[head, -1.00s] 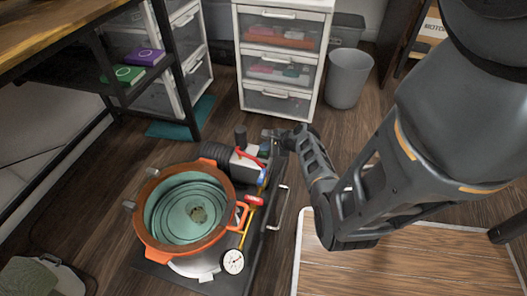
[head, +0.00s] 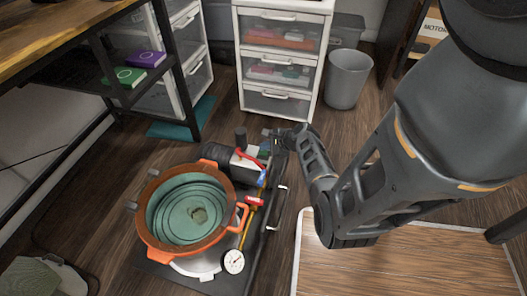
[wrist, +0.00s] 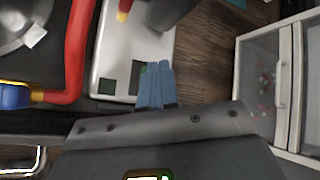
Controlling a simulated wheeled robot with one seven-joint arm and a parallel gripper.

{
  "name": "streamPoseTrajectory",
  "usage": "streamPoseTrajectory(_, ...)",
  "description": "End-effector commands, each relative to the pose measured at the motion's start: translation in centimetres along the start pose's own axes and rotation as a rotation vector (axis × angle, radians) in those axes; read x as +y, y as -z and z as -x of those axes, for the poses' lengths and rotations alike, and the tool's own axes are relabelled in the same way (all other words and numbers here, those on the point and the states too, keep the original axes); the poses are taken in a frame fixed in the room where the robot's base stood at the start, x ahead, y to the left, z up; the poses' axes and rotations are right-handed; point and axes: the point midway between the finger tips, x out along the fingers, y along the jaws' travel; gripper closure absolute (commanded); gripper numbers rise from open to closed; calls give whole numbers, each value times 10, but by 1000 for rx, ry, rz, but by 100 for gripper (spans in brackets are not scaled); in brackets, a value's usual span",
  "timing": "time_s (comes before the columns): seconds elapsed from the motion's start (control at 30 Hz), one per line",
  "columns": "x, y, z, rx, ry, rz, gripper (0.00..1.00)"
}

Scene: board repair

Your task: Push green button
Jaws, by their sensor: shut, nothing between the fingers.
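The pump unit (head: 243,161) is a white box with a dark ribbed motor, standing on a dark base plate behind the orange-rimmed pot. In the head view my gripper (head: 270,136) is at the unit's far right side, small and partly dark.
The orange-rimmed pot (head: 155,235) stands in front of the pump. A red hose (wrist: 76,50) with a blue fitting (wrist: 14,96) and a pressure gauge (head: 233,261) are close by. A drawer cabinet (head: 282,58) and grey bin (head: 347,79) stand behind on the floor.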

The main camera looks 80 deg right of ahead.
Motion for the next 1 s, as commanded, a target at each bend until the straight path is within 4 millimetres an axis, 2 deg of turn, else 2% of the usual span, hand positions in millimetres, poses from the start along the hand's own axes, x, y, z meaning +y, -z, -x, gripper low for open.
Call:
streamPoseTrajectory(0.63,-29,-29,40,0,0,0,100)
streamPoseTrajectory(1.0,-30,-30,40,0,0,0,100)
